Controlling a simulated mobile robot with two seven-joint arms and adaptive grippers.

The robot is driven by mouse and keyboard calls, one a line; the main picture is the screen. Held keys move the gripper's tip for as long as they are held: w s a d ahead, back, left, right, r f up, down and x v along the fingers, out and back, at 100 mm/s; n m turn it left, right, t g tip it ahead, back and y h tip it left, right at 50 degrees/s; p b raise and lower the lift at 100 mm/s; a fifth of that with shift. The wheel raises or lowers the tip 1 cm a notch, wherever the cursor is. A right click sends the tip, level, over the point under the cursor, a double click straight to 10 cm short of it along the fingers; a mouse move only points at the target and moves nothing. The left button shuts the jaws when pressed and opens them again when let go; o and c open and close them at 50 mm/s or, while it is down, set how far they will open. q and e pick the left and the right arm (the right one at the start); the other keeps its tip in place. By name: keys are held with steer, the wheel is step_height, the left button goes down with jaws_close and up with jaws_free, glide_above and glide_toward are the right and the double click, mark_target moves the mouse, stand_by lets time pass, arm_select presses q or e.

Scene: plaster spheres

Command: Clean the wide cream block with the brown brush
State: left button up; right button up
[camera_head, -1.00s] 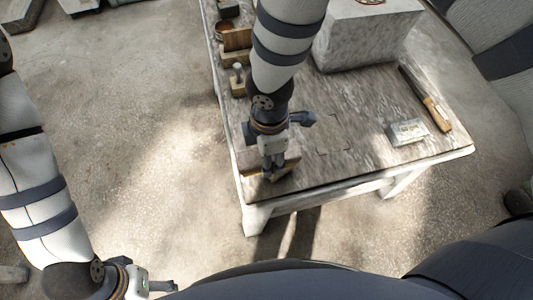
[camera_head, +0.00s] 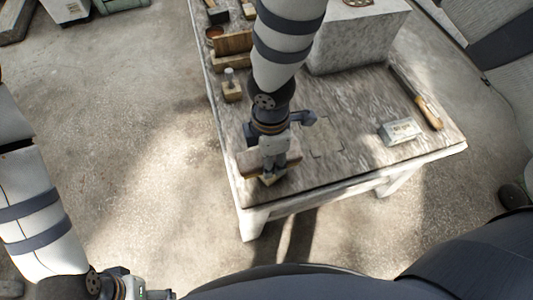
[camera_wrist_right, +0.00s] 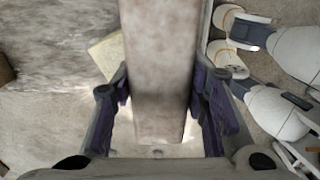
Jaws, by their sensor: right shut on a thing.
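My right gripper (camera_head: 269,172) is at the near left corner of the table, shut on a long brownish bar that looks like the brown brush (camera_head: 253,161). In the right wrist view the brush (camera_wrist_right: 160,70) runs lengthwise between both fingers. A pale cream piece, probably the wide cream block (camera_wrist_right: 107,55), shows partly beneath the brush, beside the left finger. Most of it is hidden, and I cannot tell whether the brush touches it. My left gripper (camera_head: 150,293) is low at the left, away from the table, cut by the frame edge and my body.
The table (camera_head: 345,160) has a large grey stone block (camera_head: 350,45) at the back. A wooden-handled tool (camera_head: 430,112) and a small labelled box (camera_head: 400,130) lie at the right. A small wooden piece with a knob (camera_head: 231,90) and a wooden box (camera_head: 232,43) line the left edge.

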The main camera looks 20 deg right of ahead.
steer(key=shift+f, duration=0.5)
steer(key=shift+d, duration=0.1)
steer(key=shift+d+r, duration=0.15)
steer(key=shift+d, duration=0.85)
steer(key=shift+a, duration=2.25)
steer(key=shift+d, duration=2.2)
steer(key=shift+a, duration=2.2)
